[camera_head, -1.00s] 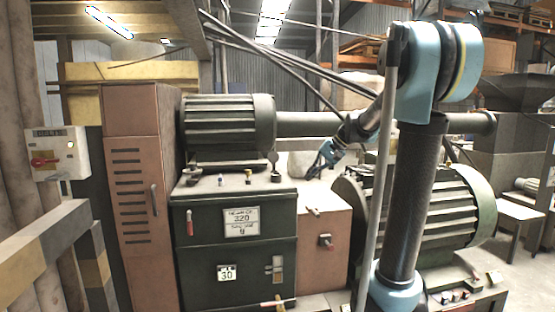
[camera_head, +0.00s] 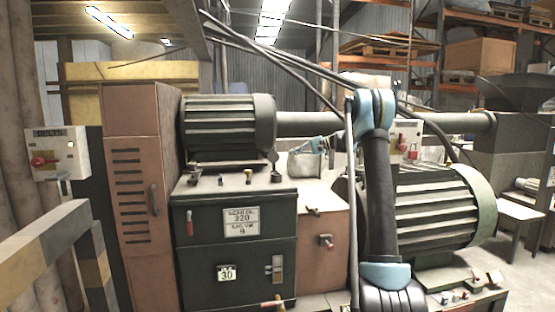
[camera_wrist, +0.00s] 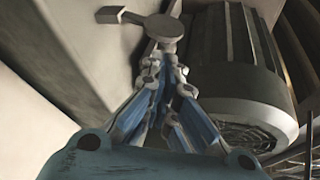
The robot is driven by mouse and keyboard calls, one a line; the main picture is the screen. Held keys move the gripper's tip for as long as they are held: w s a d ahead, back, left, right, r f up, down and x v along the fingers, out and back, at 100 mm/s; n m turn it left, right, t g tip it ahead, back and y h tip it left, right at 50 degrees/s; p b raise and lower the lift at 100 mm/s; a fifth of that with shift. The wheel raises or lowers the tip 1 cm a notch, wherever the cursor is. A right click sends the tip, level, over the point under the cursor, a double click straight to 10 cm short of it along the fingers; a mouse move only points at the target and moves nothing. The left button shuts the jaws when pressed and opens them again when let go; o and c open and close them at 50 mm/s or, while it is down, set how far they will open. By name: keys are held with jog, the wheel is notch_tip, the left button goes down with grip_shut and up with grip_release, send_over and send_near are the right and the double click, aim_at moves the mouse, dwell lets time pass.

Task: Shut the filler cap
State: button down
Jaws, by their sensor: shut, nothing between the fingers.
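In the wrist view, a round flat disc with a side tab (camera_wrist: 166,27), which looks like the filler cap, lies just beyond my fingertips. My gripper (camera_wrist: 163,52) is shut with nothing between its fingers. Its tips are close under the disc's lower edge; I cannot tell whether they touch it. The disc's hinge and underside are not clear, so I cannot tell how far it is shut. In the head view, blue parts of my arm show above the salmon-coloured box (camera_head: 321,255), but the fingertips are too small to make out.
A ribbed motor (camera_wrist: 230,60) with a grille stands close right of my gripper. A green ribbed motor (camera_head: 445,210) is right of the box. The dark green cabinet (camera_head: 200,255) is left of it. A pipe (camera_head: 300,124) and cables run above.

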aim_at(277, 155)
jog(key=w+f+y, duration=0.2)
jog(key=w+f, duration=0.1)
jog(key=w, duration=0.5)
jog(key=a, duration=1)
jog(key=shift+a+f, duration=0.1)
jog(key=shift+f, duration=0.3)
jog(key=shift+s+d+r, duration=0.15)
jog(key=shift+s+r, duration=0.05)
jog(key=shift+s, duration=0.4)
jog(key=shift+s+d+r, duration=0.15)
jog(key=shift+s, duration=0.5)
jog(key=shift+s+d+r, duration=0.15)
jog(key=shift+s+r, duration=0.05)
jog(key=shift+s, duration=0.4)
jog(key=shift+a, duration=0.15)
